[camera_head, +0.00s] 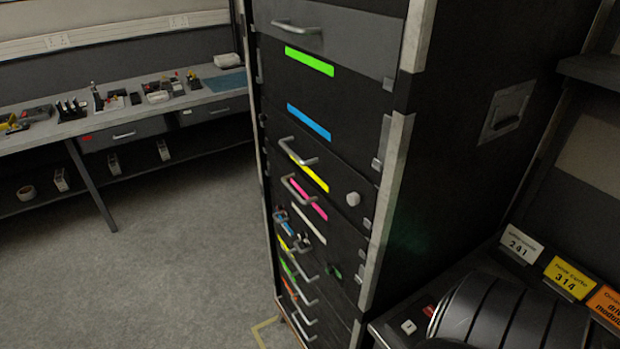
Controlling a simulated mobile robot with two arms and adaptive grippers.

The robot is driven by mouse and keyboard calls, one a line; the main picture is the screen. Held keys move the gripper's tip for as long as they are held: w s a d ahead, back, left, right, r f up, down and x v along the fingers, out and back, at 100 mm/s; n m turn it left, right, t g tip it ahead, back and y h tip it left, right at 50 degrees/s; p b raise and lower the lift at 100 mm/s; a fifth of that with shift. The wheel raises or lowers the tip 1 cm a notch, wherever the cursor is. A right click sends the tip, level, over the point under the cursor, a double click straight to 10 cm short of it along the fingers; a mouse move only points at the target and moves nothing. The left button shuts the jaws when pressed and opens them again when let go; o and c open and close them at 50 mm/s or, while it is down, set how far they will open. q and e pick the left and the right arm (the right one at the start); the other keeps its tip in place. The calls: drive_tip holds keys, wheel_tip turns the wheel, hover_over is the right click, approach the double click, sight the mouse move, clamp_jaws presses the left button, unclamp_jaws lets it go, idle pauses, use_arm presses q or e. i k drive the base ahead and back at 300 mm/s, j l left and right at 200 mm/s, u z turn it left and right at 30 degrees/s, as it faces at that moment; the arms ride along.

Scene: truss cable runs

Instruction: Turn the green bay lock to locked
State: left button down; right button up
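A tall black rack cabinet (395,155) stands in the middle of the head view, seen at an angle. A green strip (309,61) marks an upper bay, under a grey drawer with a handle. A second green strip (288,268) sits low, among the stacked handles. A small dark knob-like part with some green (335,272) is on the lower front; I cannot tell whether it is the green bay lock or how it is turned. A pale round knob (353,198) sits to the right of the yellow strip (309,174). Neither gripper is in view.
A workbench (130,123) with small tools runs along the back left. Grey floor (165,245) is clear left of the cabinet. At the right, a dark surface holds label cards (566,279) and a black ribbed rounded object (510,315) close to the cabinet.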

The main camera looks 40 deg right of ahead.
sight(329, 269)
drive_tip(key=k+z, duration=0.15)
drive_tip(key=z, duration=1.3)
drive_tip(key=i+l, duration=0.05)
